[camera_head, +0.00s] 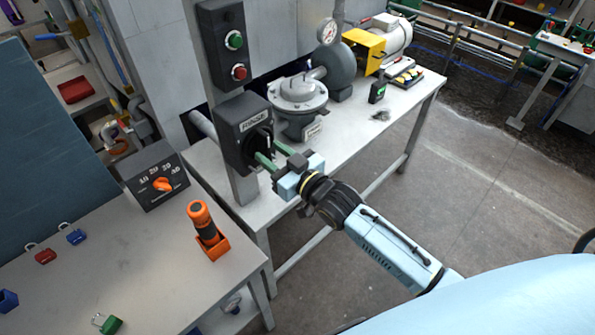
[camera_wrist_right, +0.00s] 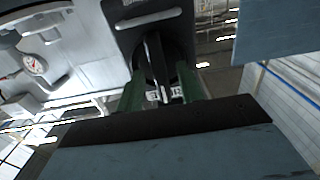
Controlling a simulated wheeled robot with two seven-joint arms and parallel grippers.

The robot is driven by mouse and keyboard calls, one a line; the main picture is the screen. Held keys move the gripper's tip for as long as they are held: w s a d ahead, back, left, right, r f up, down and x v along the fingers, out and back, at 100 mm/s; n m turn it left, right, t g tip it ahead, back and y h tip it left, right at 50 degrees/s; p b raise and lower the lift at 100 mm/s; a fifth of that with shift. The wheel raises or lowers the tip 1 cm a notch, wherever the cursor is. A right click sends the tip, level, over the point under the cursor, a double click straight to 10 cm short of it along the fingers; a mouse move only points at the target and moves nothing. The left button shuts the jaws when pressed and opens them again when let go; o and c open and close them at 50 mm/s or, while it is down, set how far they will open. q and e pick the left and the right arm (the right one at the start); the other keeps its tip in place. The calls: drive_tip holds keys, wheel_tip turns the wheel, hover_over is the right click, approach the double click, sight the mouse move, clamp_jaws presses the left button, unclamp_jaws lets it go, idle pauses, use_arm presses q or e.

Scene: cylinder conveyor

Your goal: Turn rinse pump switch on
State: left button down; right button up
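The rinse pump switch (camera_head: 243,118) is a dark box labelled "RINSE" on a grey post, with a black rotary knob (camera_wrist_right: 153,62) on its face. The knob's bar looks about upright in the head view. My right gripper (camera_head: 270,153) is at the front of the switch, with its green fingers pointing at the knob. In the right wrist view, the fingers of my right gripper (camera_wrist_right: 161,88) stand on either side of the knob, with a small gap visible. The gripper looks open around the knob. My left gripper is not in view.
Above the switch is a box with a green button (camera_head: 234,40) and a red button (camera_head: 239,72). A pump (camera_head: 299,97) with a gauge stands close behind on the bench. A dial box (camera_head: 154,176) and an orange-handled tool (camera_head: 203,222) are on the nearer table.

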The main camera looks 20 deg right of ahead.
drive_tip(key=b+v, duration=0.1)
drive_tip(key=v, duration=0.9)
drive_tip(key=shift+s, duration=0.4)
drive_tip(key=shift+d, duration=0.2)
drive_tip(key=s+d+f+m+g+h+b, duration=0.1)
drive_tip(key=s+d+f+g+h+b, duration=0.15)
drive_tip(key=f, duration=1.05)
drive_tip(key=s+d+f+g+h+b, duration=0.1)
drive_tip(key=s+f+g+b, duration=0.2)
drive_tip(key=f, duration=1.1)
drive_tip(key=s+d+f+m+g+h+b, duration=0.15)
drive_tip(key=s+f, duration=0.35)
drive_tip(key=f, duration=0.8)
drive_tip(key=s+f+g+b, duration=0.2)
drive_tip(key=s+f+g, duration=0.2)
drive_tip(key=s+f, duration=0.6)
drive_tip(key=s+f+g+h+b, duration=0.1)
drive_tip(key=s+f+g, duration=0.4)
drive_tip(key=s+f, duration=0.5)
drive_tip(key=s+b, duration=0.1)
drive_tip(key=s, duration=0.6)
drive_tip(key=shift+s+f+n+b, duration=0.25)
drive_tip(key=shift+f+n+b, duration=0.05)
drive_tip(key=shift+n, duration=0.05)
drive_tip(key=shift+a, duration=0.1)
